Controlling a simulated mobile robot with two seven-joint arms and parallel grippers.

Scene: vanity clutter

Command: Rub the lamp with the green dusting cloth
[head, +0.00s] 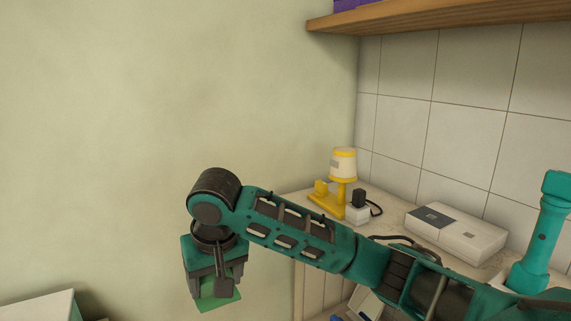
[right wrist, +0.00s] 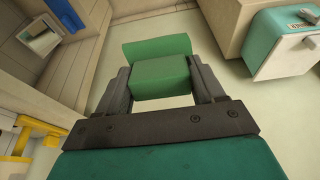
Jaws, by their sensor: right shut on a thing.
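The lamp (head: 343,164) has a white shade with yellow bands and a yellow stem and base. It stands upright on the pale counter, near the wall corner in the head view. My right gripper (head: 217,286) is shut on the green dusting cloth (head: 220,300), to the left of the counter and lower in the picture than the lamp. In the right wrist view, the cloth (right wrist: 160,77) shows as a thick green block between the two fingers. The cloth and the lamp are apart. My left gripper is in neither view.
A white and grey box (head: 456,232) lies on the counter (head: 385,215). A small white block with a black plug and cable (head: 358,206) stands close to the lamp base. A wooden shelf (head: 440,16) overhangs the counter.

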